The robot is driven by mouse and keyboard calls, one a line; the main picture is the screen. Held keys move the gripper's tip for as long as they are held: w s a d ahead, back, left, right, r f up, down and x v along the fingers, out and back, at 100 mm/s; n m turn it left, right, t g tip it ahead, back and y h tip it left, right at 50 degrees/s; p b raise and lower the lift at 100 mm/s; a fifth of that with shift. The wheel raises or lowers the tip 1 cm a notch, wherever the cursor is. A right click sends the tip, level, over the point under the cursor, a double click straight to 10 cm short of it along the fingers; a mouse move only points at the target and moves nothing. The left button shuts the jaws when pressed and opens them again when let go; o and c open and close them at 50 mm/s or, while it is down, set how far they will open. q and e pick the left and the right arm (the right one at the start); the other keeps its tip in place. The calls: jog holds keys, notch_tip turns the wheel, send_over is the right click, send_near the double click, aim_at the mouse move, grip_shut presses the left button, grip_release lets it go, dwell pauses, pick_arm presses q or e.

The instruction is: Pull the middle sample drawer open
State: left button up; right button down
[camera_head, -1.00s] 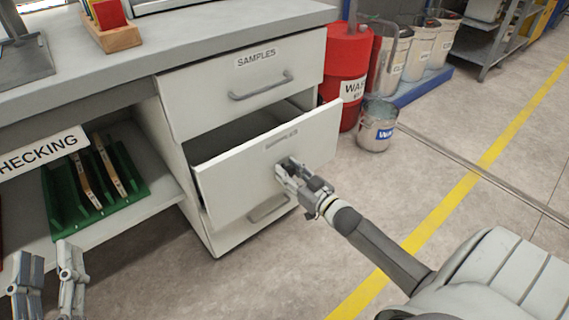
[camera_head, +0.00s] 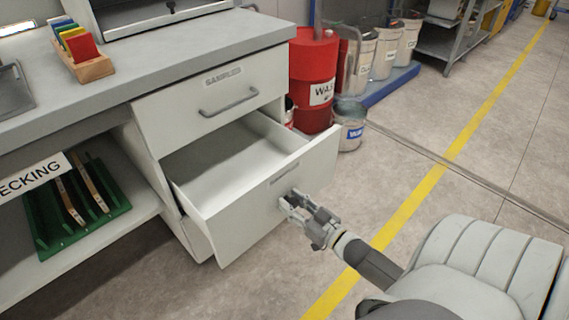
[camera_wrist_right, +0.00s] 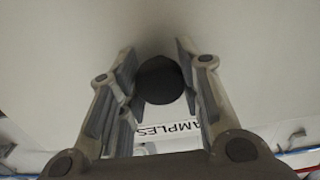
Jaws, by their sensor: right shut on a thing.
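The middle sample drawer (camera_head: 240,222) stands well out of the grey cabinet, and its pale, empty-looking inside shows. My right gripper (camera_head: 290,203) is at its front panel, just below the label, shut on the drawer's handle, which the fingers mostly hide in the head view. In the right wrist view the fingers (camera_wrist_right: 155,85) stand on both sides of a dark round shape, with a "SAMPLES" label below. The top drawer (camera_head: 180,112) is closed, with its bar handle (camera_head: 228,103) free. My left gripper is not in view.
A red waste drum (camera_head: 312,75) and a metal bucket (camera_head: 349,130) stand on the floor right of the cabinet. A green rack (camera_head: 45,225) lies on the shelf at left. The floor in front of the drawer is clear.

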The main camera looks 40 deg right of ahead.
jog(key=shift+s+r, duration=0.15)
jog(key=shift+s, duration=0.55)
jog(key=s, duration=0.1)
jog(key=s+p, duration=0.1)
jog(key=s, duration=0.1)
jog(key=s+p, duration=0.1)
jog(key=shift+s+d, duration=0.25)
jog(key=shift+s, duration=0.05)
pick_arm(q)
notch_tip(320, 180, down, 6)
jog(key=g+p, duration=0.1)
jog(key=p, duration=0.1)
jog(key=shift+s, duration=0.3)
pick_arm(e)
jog(key=shift+s+d, duration=0.2)
jog(key=shift+s, duration=2.5)
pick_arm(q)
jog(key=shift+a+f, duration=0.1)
pick_arm(e)
jog(key=c, duration=1)
grip_release()
jog(key=shift+o, duration=0.2)
jog(key=s+d, duration=0.1)
jog(key=s, duration=1.1)
